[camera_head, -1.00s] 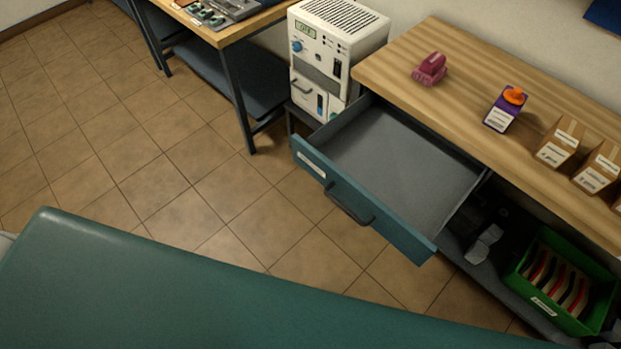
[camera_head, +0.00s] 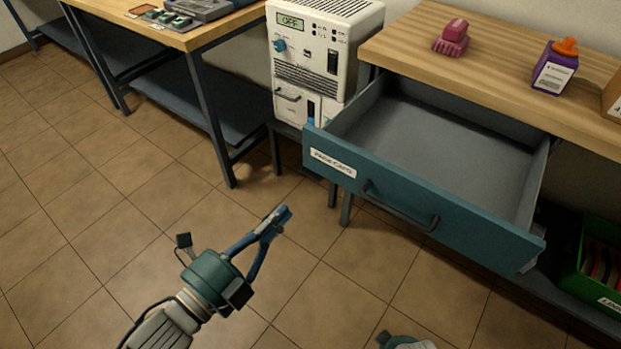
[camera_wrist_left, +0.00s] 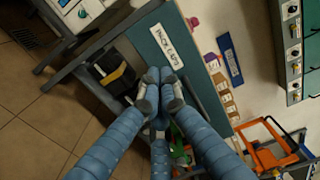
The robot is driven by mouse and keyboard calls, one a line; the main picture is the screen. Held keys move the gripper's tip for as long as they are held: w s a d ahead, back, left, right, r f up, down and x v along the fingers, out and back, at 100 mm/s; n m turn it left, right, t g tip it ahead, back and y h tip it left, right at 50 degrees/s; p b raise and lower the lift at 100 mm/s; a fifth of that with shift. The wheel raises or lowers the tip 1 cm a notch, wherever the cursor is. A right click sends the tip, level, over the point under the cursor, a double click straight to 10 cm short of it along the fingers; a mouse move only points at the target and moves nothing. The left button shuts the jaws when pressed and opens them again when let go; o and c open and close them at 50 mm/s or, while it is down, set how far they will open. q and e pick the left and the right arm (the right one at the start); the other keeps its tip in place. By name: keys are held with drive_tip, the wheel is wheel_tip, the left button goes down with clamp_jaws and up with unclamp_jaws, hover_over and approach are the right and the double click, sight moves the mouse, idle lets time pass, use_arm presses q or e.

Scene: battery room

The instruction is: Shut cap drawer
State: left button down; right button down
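The cap drawer (camera_head: 420,205) has a teal front, a dark bar handle (camera_head: 400,207) and a white label reading "PACK CAPS" (camera_head: 333,163). It stands pulled out from under the wooden bench, and its grey inside looks empty. My left gripper (camera_head: 284,213) is in front of the drawer and to its left, apart from it in the head view, its blue fingertips together with nothing seen between them. In the left wrist view the fingertips (camera_wrist_left: 160,90) overlap the lower part of the drawer front (camera_wrist_left: 147,36). Only a piece of my right gripper's housing shows at the bottom edge; its fingers are hidden.
On the wooden bench top (camera_head: 500,55) stand a pink object (camera_head: 451,38) and a purple box with an orange top (camera_head: 555,68). A white device reading "OFF" (camera_head: 318,55) stands left of the drawer. A green crate (camera_head: 600,250) sits below right. The tiled floor before the drawer is open.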

sight(328, 165)
use_arm(q)
drive_tip(key=x, duration=1.2)
drive_tip(key=shift+w+d, duration=0.1)
drive_tip(key=shift+w, duration=0.05)
drive_tip(key=shift+w+d, duration=0.3)
drive_tip(key=shift+w, duration=0.1)
use_arm(e)
drive_tip(key=shift+w+a+r, duration=0.1)
drive_tip(key=shift+w+r, duration=0.4)
drive_tip(key=shift+r, duration=0.4)
use_arm(q)
drive_tip(key=shift+w, duration=0.1)
